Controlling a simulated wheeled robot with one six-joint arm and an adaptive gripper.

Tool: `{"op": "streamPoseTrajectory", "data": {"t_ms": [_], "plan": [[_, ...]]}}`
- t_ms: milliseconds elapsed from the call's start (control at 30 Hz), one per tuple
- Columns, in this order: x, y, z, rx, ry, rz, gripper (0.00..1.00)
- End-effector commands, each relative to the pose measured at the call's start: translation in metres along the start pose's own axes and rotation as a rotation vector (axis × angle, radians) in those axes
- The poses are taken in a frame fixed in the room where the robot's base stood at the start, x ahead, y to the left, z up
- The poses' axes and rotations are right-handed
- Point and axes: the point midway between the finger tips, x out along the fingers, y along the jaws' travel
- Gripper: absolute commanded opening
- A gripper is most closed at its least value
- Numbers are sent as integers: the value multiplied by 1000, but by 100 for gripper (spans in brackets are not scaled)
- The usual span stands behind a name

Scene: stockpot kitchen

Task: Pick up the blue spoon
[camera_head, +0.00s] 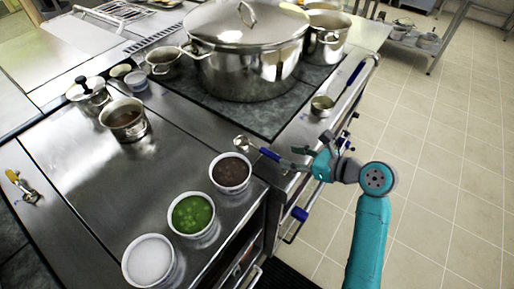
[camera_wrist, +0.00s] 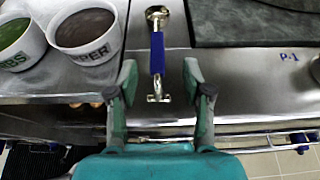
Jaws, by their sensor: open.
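The blue spoon (camera_wrist: 157,52) is a metal utensil with a blue grip. It lies on the steel counter edge, its small bowl away from me and its hooked end toward me in the wrist view. Its blue grip also shows in the head view (camera_head: 269,155), just left of my gripper (camera_head: 297,159). In the wrist view my gripper (camera_wrist: 159,78) is open and empty. Its two fingers lie on either side of the line of the handle, near the hooked end. I cannot tell how high the fingers are above the spoon.
A pepper bowl (camera_head: 230,173), a green herb bowl (camera_head: 192,214) and a white bowl (camera_head: 148,262) stand along the counter's front. Another blue-handled ladle (camera_head: 322,106) lies beyond the spoon. A large lidded stockpot (camera_head: 250,65) stands on the hob. A rail (camera_wrist: 260,148) runs along the front edge.

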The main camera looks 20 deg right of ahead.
Motion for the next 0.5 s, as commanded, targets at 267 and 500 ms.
{"op": "streamPoseTrajectory", "data": {"t_ms": [267, 500], "plan": [[40, 1, 0, 0, 1, 2, 50], [55, 2, 1, -1, 0, 1, 50]]}}
